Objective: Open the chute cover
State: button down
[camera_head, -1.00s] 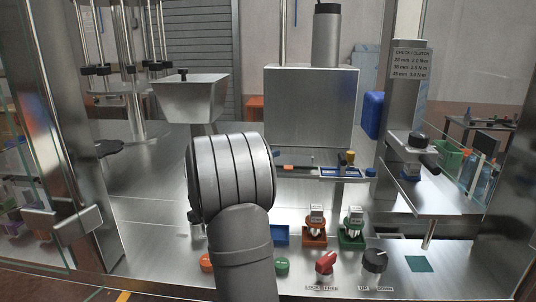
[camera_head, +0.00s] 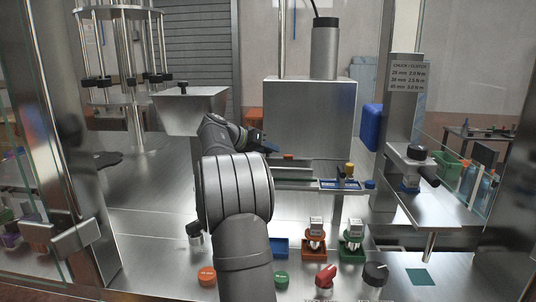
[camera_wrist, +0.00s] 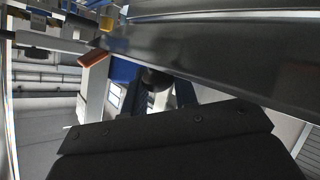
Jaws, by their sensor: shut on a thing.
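A dark round knob (camera_wrist: 155,79) shows between my gripper's fingers in the wrist view. My gripper (camera_wrist: 157,92) is shut on it. In the head view my gripper (camera_head: 262,143) is at the lower left edge of a large steel box (camera_head: 310,118), and the knob cannot be made out there. I cannot tell for sure which part is the chute cover or whether the knob belongs to it. A steel hopper (camera_head: 190,112) with a small black knob on top stands to the left, apart from my gripper.
A rail with a blue tray (camera_head: 342,184) runs below the box. Orange and green holders (camera_head: 314,243) with clips and several buttons and knobs line the front deck. A steel post (camera_head: 400,130) with a clamp stands at right. A glass door frame is at left.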

jog(key=shift+w+r+n+g, duration=0.15)
jog(key=shift+w+n+g, duration=0.15)
jog(key=shift+w+g, duration=0.15)
dwell(0.3)
jog(key=c, duration=1.2)
grip_release()
jog(key=v, duration=0.7)
jog(key=shift+s+a+r, duration=0.15)
jog(key=shift+a+r, duration=0.05)
